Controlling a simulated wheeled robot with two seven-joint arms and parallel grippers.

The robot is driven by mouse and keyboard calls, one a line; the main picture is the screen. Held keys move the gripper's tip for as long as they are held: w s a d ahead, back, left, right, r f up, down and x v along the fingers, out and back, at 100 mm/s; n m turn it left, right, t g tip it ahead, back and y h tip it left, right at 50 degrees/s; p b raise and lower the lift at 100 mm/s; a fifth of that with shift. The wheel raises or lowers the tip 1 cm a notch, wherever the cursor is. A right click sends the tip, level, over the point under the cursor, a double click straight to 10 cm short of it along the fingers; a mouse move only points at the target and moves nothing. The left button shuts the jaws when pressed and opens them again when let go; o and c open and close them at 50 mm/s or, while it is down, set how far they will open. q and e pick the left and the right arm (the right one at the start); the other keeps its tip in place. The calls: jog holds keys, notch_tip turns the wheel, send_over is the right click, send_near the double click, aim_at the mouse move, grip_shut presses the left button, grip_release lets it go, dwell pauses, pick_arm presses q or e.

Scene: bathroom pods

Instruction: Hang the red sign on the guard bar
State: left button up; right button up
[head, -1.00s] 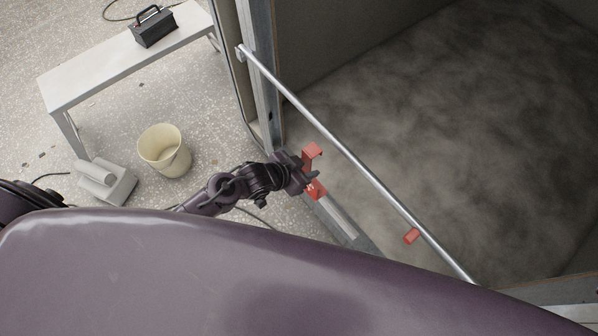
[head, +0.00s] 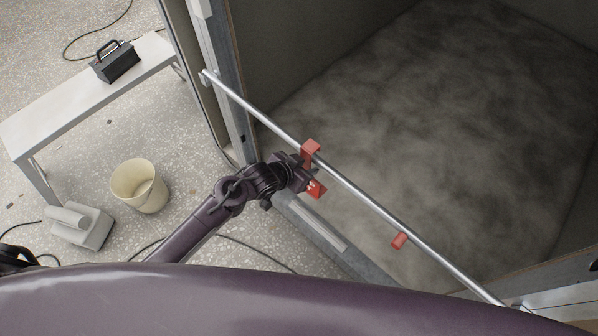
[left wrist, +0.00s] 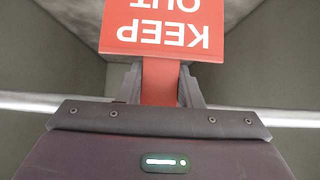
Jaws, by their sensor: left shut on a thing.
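The red sign (head: 317,189) is in my left gripper (head: 308,178), whose jaws are shut on its strap. In the left wrist view the sign (left wrist: 165,28) shows white "KEEP OUT" lettering upside down, with the red strap between the fingers (left wrist: 160,85). The metal guard bar (head: 360,193) slants across the pod opening; it also shows in the left wrist view (left wrist: 30,102) behind the gripper. The sign's hooked top (head: 311,147) overlaps the bar in the head view; I cannot tell whether it touches or rests on it. My right gripper is out of view.
A small red piece (head: 400,240) is on or beside the bar, lower right. A pod frame post (head: 225,90) stands at the bar's far end. A bucket (head: 140,187), a grey device (head: 80,226) and a bench (head: 95,95) with a black box (head: 116,64) are left.

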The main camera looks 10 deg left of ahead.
pick_arm(q)
jog(key=shift+w+d, duration=0.25)
jog(key=shift+w, duration=0.15)
jog(key=shift+s+f+b, duration=0.1)
jog(key=shift+f+b, duration=0.8)
jog(key=shift+f, duration=0.6)
jog(key=o, duration=1.2)
jog(key=shift+c, duration=0.2)
jog(key=shift+a, duration=0.1)
